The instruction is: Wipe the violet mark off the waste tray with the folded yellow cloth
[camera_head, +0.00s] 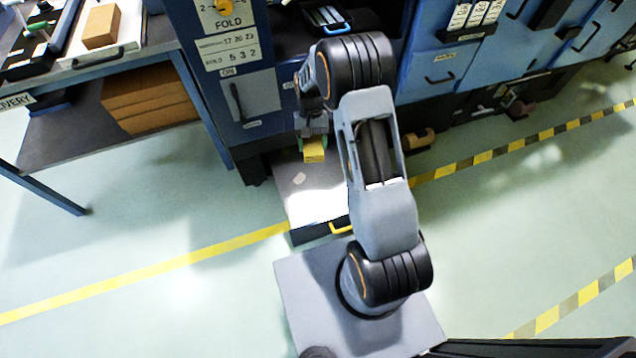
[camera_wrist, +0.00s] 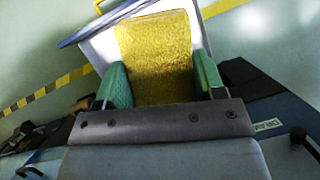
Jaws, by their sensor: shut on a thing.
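My gripper (camera_head: 313,143) is shut on the folded yellow cloth (camera_head: 314,154) and holds it over the back part of the waste tray (camera_head: 318,203). In the wrist view the cloth (camera_wrist: 155,58) fills the space between my green fingers (camera_wrist: 163,82), and it hides most of the tray (camera_wrist: 102,46). The tray is a pale, shallow pull-out with a dark front and a yellow handle (camera_head: 341,227). A small dull patch (camera_head: 299,179) shows on the tray, just below and left of the cloth; its colour looks greyish, not clearly violet. I cannot tell whether the cloth touches the tray.
The blue machine (camera_head: 215,75) with labels and a lever stands behind and left of the tray. A delivery table (camera_head: 120,50) with brown boxes beneath is at the left. Yellow floor lines cross open floor. A brown roll-like item (camera_head: 420,138) lies by the machine base at right.

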